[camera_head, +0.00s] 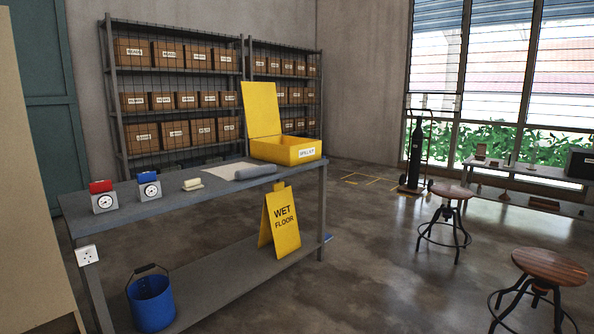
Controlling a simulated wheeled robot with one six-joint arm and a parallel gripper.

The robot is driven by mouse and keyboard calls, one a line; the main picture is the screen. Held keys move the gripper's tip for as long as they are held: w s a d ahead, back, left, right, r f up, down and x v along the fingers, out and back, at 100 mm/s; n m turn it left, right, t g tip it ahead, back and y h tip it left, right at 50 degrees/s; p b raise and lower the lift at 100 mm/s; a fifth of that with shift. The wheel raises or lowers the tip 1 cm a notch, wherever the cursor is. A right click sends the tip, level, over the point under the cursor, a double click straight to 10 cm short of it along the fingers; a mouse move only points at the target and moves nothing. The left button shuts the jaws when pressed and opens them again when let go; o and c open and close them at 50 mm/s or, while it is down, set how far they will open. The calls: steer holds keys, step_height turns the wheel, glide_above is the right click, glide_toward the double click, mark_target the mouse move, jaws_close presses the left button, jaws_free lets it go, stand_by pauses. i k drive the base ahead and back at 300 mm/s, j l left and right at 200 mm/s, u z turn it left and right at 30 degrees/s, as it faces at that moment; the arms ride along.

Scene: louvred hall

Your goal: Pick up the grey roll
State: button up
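A grey roll (255,172) lies on its side on the grey workbench (170,208), near the bench's right end. It rests at the edge of a pale flat sheet (226,170), just in front of an open yellow box (286,150) with its lid raised. My gripper is not in this view.
A cream block (192,184) and two small dial devices (104,198) stand left on the bench. A yellow wet floor sign (281,220) and a blue bucket (151,301) are below. Stools (447,215) stand right; the floor between is clear.

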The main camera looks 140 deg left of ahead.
mark_target(266, 169)
steer(key=u, duration=1.55)
steer(key=i+l+u, duration=0.1)
steer(key=u, duration=3.15)
steer(key=i+l+u, duration=0.15)
steer(key=i, duration=0.3)
steer(key=i+l+u, duration=0.15)
steer(key=i+l, duration=0.15)
steer(key=i, duration=0.15)
steer(key=i+l+u, duration=0.15)
steer(key=i+l, duration=0.15)
steer(key=i, duration=0.15)
